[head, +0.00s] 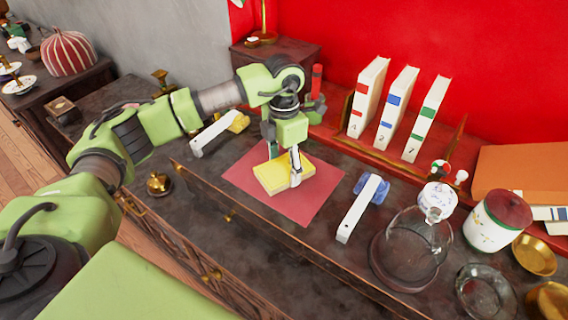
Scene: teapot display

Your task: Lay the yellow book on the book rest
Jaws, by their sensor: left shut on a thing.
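The yellow book (271,181) is a thick yellow block with pale page edges, on or just above a red mat (318,205) on the dark cabinet top. I cannot tell whether it touches the mat. My left gripper (284,168) points down and is shut on the yellow book, with one pale finger against its right side. The other finger is partly hidden behind the book. I cannot tell for sure which thing is the book rest; the red mat lies flat beneath the book. My right gripper is not in view.
White bars with a yellow end (238,122) and a blue end (373,189) flank the mat. White numbered books (367,97) stand behind on a red rack (442,165). A glass vessel (408,255), a lidded jar (497,222) and brass bowls crowd the right. A brass bell (159,184) stands left.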

